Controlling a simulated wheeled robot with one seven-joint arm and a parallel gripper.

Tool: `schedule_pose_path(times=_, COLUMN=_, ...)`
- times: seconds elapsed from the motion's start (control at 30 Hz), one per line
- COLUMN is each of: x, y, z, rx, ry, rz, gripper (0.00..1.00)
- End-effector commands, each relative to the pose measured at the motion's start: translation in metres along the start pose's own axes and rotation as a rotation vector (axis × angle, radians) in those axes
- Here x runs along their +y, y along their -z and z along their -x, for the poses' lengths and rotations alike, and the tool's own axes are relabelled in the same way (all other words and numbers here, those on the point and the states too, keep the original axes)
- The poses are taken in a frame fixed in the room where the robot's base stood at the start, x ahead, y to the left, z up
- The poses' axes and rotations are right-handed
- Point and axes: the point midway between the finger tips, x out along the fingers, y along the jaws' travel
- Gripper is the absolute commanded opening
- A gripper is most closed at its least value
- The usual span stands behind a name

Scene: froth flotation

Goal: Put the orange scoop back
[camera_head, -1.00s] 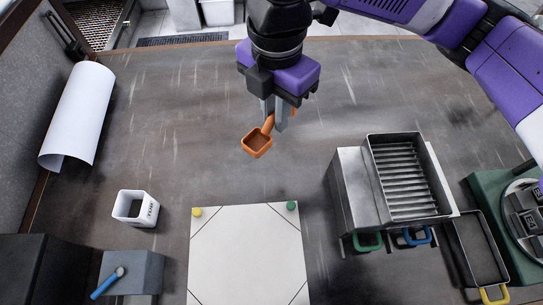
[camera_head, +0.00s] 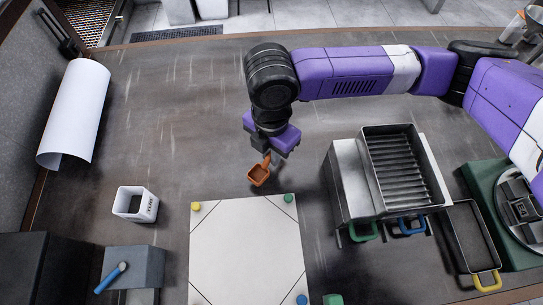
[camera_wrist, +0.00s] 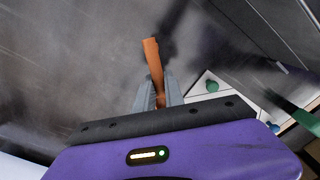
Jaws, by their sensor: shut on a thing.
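The orange scoop (camera_head: 259,175) is held by its handle in my gripper (camera_head: 270,159), its square bowl hanging down to the left. In the wrist view the orange scoop (camera_wrist: 153,62) sticks up between the two grey fingers of my gripper (camera_wrist: 157,88), which are shut on it. The scoop is above the dark table (camera_head: 170,110), just beyond the far edge of the white board; its exact height is hard to judge. The fingertips are partly hidden in the head view.
The white board (camera_head: 245,250) has coloured corner knobs. To its left are a white square cup (camera_head: 126,207) and a grey block (camera_head: 142,262) with a blue-handled tool (camera_head: 110,278). To its right stands a metal riffle box (camera_head: 345,190).

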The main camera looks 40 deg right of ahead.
Motion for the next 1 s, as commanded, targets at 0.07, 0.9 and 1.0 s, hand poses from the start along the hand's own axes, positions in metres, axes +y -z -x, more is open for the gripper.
schedule_pose_path(times=0.07, x=0.000, y=0.000, z=-0.012, rx=0.002, ry=0.003, rz=-0.002, gripper=0.00)
schedule_pose_path(times=0.9, x=0.000, y=0.000, z=-0.031, rx=0.000, ry=0.000, rz=-0.001, gripper=0.35)
schedule_pose_path(times=1.0, x=0.000, y=0.000, z=-0.030, rx=0.000, ry=0.000, rz=-0.001, gripper=0.35)
